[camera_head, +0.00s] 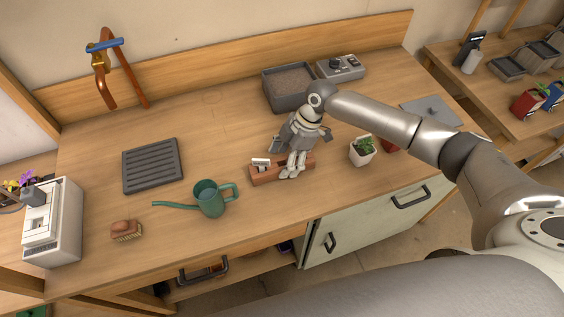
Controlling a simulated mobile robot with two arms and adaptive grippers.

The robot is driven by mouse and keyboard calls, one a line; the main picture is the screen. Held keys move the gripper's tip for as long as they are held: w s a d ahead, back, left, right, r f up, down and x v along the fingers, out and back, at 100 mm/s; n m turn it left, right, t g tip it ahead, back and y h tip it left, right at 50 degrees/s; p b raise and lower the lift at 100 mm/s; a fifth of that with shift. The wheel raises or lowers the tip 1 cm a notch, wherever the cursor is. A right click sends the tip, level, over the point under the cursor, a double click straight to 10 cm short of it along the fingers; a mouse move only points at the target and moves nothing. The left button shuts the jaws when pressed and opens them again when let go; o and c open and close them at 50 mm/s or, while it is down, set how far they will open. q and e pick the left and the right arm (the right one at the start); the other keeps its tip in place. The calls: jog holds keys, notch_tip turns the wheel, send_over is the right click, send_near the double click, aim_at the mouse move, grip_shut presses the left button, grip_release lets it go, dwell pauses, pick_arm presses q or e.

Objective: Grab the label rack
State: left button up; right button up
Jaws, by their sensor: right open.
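The label rack is a reddish-brown wooden block (264,178) near the front middle of the wooden counter. White labels stand at its left end. My right gripper (284,161) is over the rack, pointing down, with its fingers apart. One finger shows at the rack's back side and the other overlaps its front face. I cannot tell whether either finger touches it. The gripper hides part of the rack's middle. My left gripper is not in view.
A green watering can (210,199) stands left of the rack, and a white potted plant (362,151) stands to the right. A grey soil tray (287,103) is behind. A drain grate (152,165) and a brush (126,231) lie left. Bare counter separates them.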

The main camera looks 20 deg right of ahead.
jog(key=shift+x, duration=0.9)
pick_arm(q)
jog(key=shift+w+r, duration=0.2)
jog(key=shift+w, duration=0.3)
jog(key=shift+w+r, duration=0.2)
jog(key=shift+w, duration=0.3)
pick_arm(e)
jog(key=shift+s, duration=0.1)
jog(key=c, duration=1)
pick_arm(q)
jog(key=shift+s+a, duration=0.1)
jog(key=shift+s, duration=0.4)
pick_arm(e)
jog(key=c, duration=0.3)
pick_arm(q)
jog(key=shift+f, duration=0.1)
pick_arm(e)
jog(key=shift+r, duration=0.1)
